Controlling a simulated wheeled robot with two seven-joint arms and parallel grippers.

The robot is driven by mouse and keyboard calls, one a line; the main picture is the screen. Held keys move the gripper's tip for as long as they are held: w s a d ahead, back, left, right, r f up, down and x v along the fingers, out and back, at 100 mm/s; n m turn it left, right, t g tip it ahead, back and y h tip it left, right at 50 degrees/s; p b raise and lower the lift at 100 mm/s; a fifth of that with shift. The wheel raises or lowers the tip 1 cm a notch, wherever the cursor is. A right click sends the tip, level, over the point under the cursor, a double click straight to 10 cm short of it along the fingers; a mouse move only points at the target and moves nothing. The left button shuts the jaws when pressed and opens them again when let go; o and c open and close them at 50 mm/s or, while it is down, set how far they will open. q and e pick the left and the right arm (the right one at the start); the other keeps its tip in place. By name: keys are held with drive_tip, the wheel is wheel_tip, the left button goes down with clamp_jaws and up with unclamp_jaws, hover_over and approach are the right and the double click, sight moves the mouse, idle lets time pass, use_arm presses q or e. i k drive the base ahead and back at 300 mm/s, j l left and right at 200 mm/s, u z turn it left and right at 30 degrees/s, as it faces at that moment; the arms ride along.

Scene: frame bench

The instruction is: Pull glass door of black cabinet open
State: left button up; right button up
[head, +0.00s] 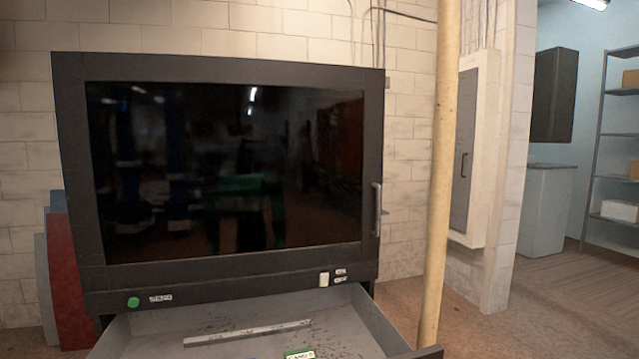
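The black cabinet (70,180) stands against the brick wall and fills the left half of the head view. Its glass door (225,170) is dark and reflective and looks closed flush with the frame. A vertical grey handle (377,209) sits on the right edge of the door. Nothing is touching the handle. Neither of my grippers can be seen in the head view.
A grey drawer (140,330) is pulled out below the door, holding a flat metal strip (247,333) and a green-labelled item (299,354). A yellowish pole (440,170) rises right of the cabinet. An electrical box (464,150) hangs behind it. Open floor (560,310) lies at right.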

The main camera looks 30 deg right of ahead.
sight(177, 169)
drive_tip(key=l+z, duration=0.15)
drive_tip(key=l, duration=0.3)
drive_tip(key=l+z, duration=0.2)
drive_tip(key=l, duration=0.25)
drive_tip(key=i+l+z, duration=0.15)
drive_tip(key=l, duration=0.3)
drive_tip(key=i+l+z, duration=0.15)
drive_tip(key=l, duration=0.3)
drive_tip(key=l+z, duration=0.15)
drive_tip(key=l, duration=0.3)
drive_tip(key=i+l+z, duration=0.2)
drive_tip(key=l, duration=0.2)
drive_tip(key=i+l+z, duration=0.15)
drive_tip(key=l, duration=0.25)
